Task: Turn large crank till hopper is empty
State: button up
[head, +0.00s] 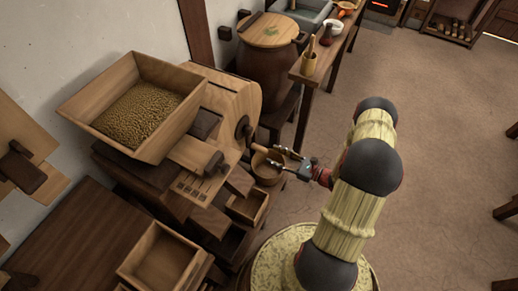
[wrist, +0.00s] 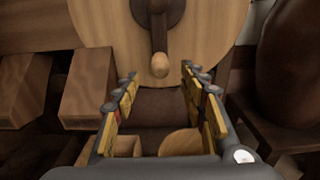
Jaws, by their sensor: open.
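The wooden hopper (head: 178,83) sits on top of the machine and holds a broad bed of brown grain (head: 140,108). The large crank (head: 243,130) is on the round wooden drum's end face; its dark arm (wrist: 158,22) hangs down in the wrist view. A pale wooden handle knob (wrist: 160,65) is at the arm's lower end. My gripper (head: 281,159) is open beside the crank. In the wrist view its fingers (wrist: 159,78) are spread left and right of the knob, with a gap on each side. I cannot tell how deep the knob is between them.
Open wooden trays (head: 247,207) stick out below the machine, and a larger box (head: 160,262) stands at the front. A round bucket (head: 268,170) stands under the crank. A lidded barrel (head: 268,32) and a narrow bench (head: 325,48) are behind. The floor (head: 440,130) to the right is clear.

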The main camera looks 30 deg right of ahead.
aim_at(262, 150)
jog(key=shift+x, duration=3.2)
jog(key=shift+w, duration=0.1)
jog(key=shift+c, duration=1.1)
jog(key=c, duration=0.7)
grip_shut()
